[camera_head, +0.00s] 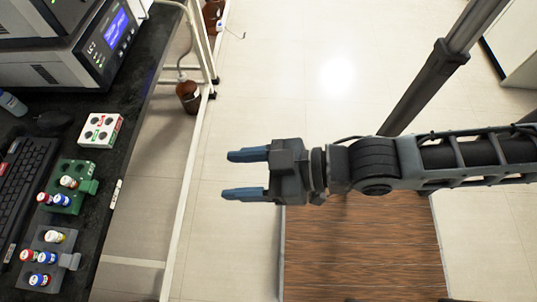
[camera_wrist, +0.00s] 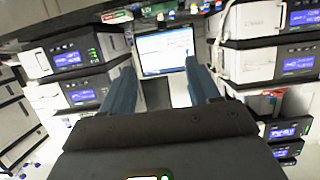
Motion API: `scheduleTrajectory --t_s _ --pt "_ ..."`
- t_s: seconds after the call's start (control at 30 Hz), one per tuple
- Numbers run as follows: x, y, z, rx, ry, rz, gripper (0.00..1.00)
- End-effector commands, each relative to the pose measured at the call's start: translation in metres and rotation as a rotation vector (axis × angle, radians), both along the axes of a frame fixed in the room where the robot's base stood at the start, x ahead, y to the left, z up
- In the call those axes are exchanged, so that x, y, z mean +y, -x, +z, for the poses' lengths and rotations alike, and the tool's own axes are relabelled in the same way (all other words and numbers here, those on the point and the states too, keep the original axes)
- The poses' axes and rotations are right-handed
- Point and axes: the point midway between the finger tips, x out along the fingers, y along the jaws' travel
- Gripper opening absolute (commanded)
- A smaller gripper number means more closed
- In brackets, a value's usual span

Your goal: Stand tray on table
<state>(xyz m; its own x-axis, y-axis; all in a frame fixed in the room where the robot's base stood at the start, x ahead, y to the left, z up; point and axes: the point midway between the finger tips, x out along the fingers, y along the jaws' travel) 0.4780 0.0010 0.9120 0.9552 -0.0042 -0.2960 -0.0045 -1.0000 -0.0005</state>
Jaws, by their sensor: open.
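My gripper (camera_head: 245,174) is open and empty, its two blue fingers pointing left over the pale floor, apart from the bench. A green tray (camera_head: 62,207) with several capped vials (camera_head: 62,200) stands on the black bench table (camera_head: 102,205) at the left. A grey tray (camera_head: 40,280), also holding several vials, is nearer the bottom edge. A white tray (camera_head: 97,131) with red and green marks lies farther back. In the wrist view the open fingers (camera_wrist: 162,88) frame a lit monitor (camera_wrist: 166,52), with nothing between them.
A keyboard (camera_head: 25,185) and a dark mouse (camera_head: 54,121) lie left of the trays. Stacked instruments (camera_head: 85,45) fill the back of the bench. A brown bottle (camera_head: 188,95) stands by the white frame. A wood-grained surface (camera_head: 360,260) is below my arm. Floor between is clear.

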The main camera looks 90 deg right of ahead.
Motion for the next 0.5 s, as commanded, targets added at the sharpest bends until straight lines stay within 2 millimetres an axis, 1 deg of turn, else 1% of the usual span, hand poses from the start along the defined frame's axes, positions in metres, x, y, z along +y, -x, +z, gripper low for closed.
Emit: scheduleTrajectory --t_s 0.03,0.1,0.2,0.33,0.5 --pt "0.000 0.016 0.010 0.001 0.001 0.001 0.61" --pt "0.000 0.031 0.025 -0.008 0.000 0.002 0.61" --pt "-0.001 0.046 0.041 -0.019 0.001 0.003 0.61" --pt "-0.001 0.054 0.053 -0.028 0.001 0.004 0.61" --pt "-0.001 0.056 0.055 -0.030 0.001 0.004 0.61"
